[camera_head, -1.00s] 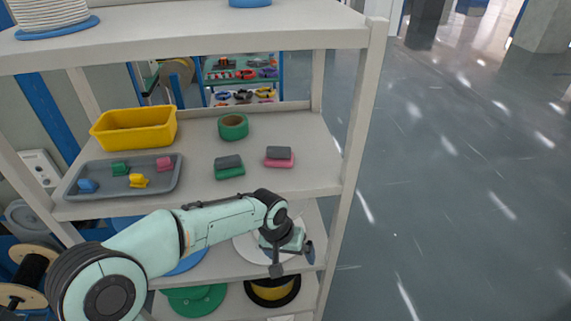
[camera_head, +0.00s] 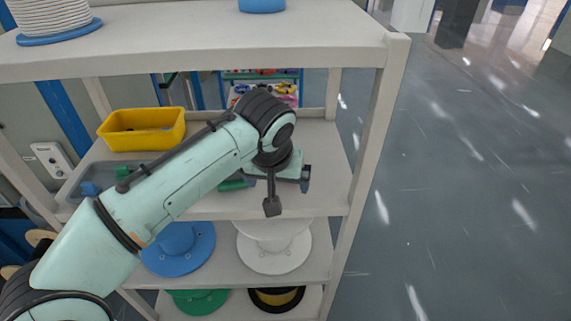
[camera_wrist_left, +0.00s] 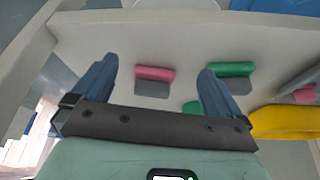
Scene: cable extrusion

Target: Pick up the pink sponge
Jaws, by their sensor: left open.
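The pink sponge (camera_wrist_left: 155,73), with a grey layer along one side, lies on the shelf in the left wrist view. It appears between the two blue fingers of my left gripper (camera_head: 289,192), with a gap on both sides. That gripper is open and empty, above the middle shelf (camera_head: 333,160) near its front right part. In the head view the gripper and arm hide the pink sponge. A green sponge (camera_wrist_left: 230,70) with a grey layer lies beside it, partly behind one finger; a bit of it shows in the head view (camera_head: 236,184). My right gripper is not in view.
A yellow bin (camera_head: 142,130) stands at the back left of the shelf, and a grey tray (camera_head: 70,190) is partly behind my arm. The upper shelf (camera_head: 220,45) is overhead, and a post (camera_head: 372,140) stands at right. Spools (camera_head: 275,248) sit below.

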